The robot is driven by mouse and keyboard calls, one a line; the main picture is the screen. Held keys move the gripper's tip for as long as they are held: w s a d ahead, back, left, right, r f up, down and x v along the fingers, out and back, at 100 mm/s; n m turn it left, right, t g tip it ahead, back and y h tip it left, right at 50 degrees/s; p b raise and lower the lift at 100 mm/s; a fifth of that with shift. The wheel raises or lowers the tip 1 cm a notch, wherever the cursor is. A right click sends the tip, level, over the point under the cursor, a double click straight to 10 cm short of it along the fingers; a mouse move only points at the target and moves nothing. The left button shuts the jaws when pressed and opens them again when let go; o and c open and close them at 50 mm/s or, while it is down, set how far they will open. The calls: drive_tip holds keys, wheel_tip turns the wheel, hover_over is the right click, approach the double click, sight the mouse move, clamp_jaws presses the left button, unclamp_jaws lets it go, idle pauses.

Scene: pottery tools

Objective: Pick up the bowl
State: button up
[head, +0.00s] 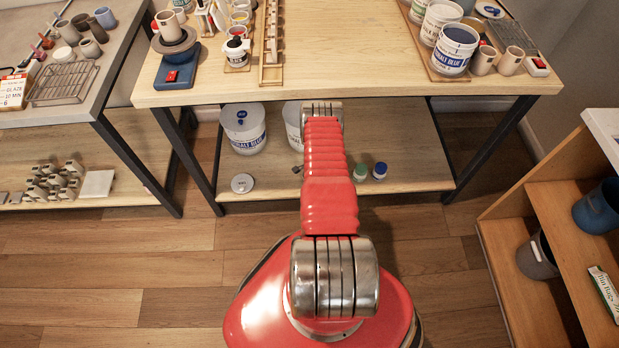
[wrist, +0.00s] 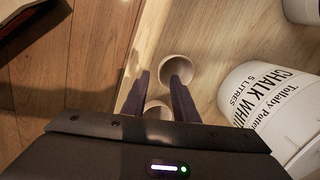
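Two pale, round, open-topped vessels stand on a wooden surface in the wrist view. The larger vessel (wrist: 176,69) looks like a small bowl and lies just past my fingertips, its lower edge close to the right finger. The smaller vessel (wrist: 157,110) shows between the fingers, nearer the palm and partly hidden by it. I cannot tell for certain which is the bowl. My gripper (wrist: 159,76) is open, its two dark fingers apart, with nothing visibly clamped. In the head view my arm hides the gripper and these vessels.
A white Chalk White tub (wrist: 265,105) stands close on the right in the wrist view. The lower shelf (head: 400,155) also holds a Cobalt Blue tub (head: 244,128), a round lid (head: 242,183), and two small bottles, one green (head: 360,172) and one blue (head: 380,170). The tabletop (head: 340,50) overhangs this shelf.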

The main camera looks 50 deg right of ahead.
drive_tip(key=shift+f, duration=0.2)
drive_tip(key=shift+x, duration=2.45)
drive_tip(key=shift+c, duration=0.4)
clamp_jaws()
